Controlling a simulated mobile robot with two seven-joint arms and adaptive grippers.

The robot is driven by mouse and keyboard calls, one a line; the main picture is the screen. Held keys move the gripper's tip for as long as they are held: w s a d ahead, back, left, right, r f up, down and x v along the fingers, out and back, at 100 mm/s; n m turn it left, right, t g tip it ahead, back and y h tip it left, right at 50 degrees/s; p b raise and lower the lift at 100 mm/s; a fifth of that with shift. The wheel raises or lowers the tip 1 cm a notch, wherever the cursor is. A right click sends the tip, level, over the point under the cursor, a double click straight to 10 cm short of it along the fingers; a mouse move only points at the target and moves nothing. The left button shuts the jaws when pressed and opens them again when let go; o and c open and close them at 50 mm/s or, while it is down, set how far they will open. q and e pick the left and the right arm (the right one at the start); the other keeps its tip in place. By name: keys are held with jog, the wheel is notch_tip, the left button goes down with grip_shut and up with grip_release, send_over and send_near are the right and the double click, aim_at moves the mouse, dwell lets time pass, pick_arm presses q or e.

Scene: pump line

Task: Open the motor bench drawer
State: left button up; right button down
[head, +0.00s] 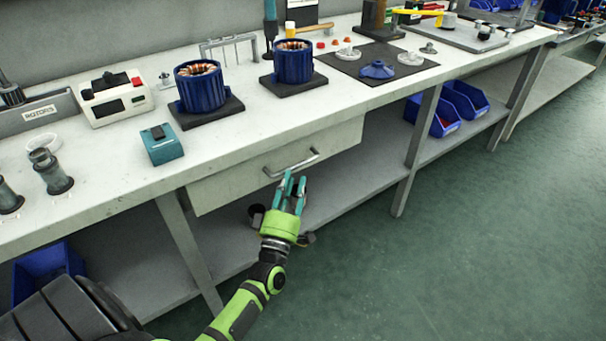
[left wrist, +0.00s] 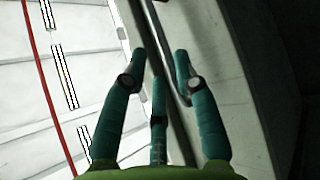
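The motor bench drawer (head: 235,178) is a pale grey front under the bench top and looks shut. Its metal bar handle (head: 292,164) runs across the middle of the front. In the left wrist view the fingers (left wrist: 160,62) are spread apart, and the handle bar (left wrist: 160,28) shows ahead of and between the fingertips. I cannot tell whether any finger touches it. My right gripper is not in view.
The bench top (head: 240,130) carries blue motor stators (head: 200,88), a teal box (head: 161,145) and a white meter (head: 115,98). A bench leg (head: 413,150) stands right of the drawer. Blue bins (head: 465,100) sit on the lower shelf. The green floor in front is clear.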

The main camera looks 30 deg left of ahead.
aim_at(297, 167)
pick_arm(q)
jog(key=x, duration=0.5)
jog(key=shift+w+a+r, duration=0.15)
jog(key=shift+w, duration=0.1)
grip_shut()
